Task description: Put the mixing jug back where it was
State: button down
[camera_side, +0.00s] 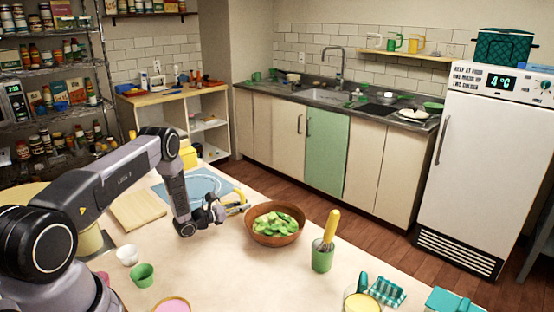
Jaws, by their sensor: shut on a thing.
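My gripper (232,206) is low over the middle of the table, just left of the wooden bowl. It is shut on a small yellow object (238,209) at its fingertips. The object is small and partly hidden by the fingers, so I cannot tell if it is the mixing jug. A round vessel with yellow contents (362,303) and a teal piece beside its rim is cut off by the bottom edge. I cannot tell if that is the jug.
A wooden bowl of green leaves (275,239) stands close right of my gripper. A blue mat (203,184), cutting board (137,210), white cup (127,256) and green cup (142,274) lie leftward.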

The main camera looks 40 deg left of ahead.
jog(key=shift+f, duration=0.15)
jog(key=c, duration=1.4)
grip_release()
jog(key=shift+o, duration=0.2)
